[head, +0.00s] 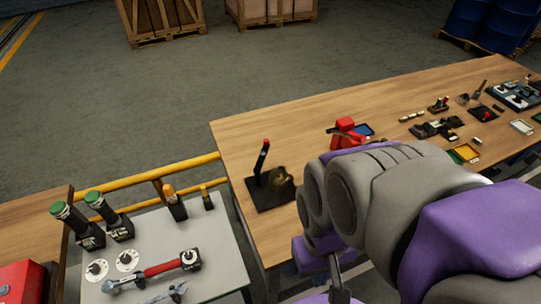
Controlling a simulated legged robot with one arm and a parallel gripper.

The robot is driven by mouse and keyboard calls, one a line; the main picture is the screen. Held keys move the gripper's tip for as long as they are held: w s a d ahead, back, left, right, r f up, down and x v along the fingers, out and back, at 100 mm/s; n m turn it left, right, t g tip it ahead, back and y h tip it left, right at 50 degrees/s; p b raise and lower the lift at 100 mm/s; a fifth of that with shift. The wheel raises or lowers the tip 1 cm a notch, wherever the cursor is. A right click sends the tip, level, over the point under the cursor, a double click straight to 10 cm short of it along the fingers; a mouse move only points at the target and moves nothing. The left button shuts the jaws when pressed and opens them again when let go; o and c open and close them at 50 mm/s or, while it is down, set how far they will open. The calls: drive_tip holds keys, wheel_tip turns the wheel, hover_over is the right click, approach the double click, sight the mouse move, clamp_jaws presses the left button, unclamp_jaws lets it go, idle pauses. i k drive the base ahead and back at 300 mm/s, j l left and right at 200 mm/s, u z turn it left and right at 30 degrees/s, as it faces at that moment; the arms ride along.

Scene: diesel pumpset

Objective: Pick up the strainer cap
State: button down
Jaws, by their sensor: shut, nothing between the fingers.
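I cannot tell for sure which thing is the strainer cap. Two round white discs with dark centres, a left disc (97,269) and a right disc (127,260), lie on the grey-topped bench at the lower left. A brassy round part (281,184) sits on a black base on the wooden table, beside an upright lever with a red tip (263,157). My own purple and grey arm fills the lower right and hides part of the table. I cannot make out my gripper's fingers.
The grey bench (215,262) also holds green-topped cylinders (72,224), orange-topped pieces (175,203) and a red-handled wrench (158,270). A red vise-like tool (345,131) and several small parts are on the wooden table (300,112). A yellow rail (150,176) runs behind the grey bench.

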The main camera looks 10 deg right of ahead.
sight(276, 177)
drive_tip(key=l+u, duration=0.15)
drive_tip(key=u, duration=0.25)
drive_tip(key=l+u, duration=0.15)
drive_tip(key=u, duration=0.25)
drive_tip(key=l+u, duration=0.1)
drive_tip(key=l, duration=0.3)
drive_tip(key=k+l+u, duration=0.15)
drive_tip(key=l, duration=0.3)
drive_tip(key=l+u, duration=0.1)
drive_tip(key=l, duration=0.3)
drive_tip(key=k+l+u, duration=0.15)
drive_tip(key=l, duration=0.25)
drive_tip(key=k+l+u, duration=0.1)
drive_tip(key=l, duration=0.3)
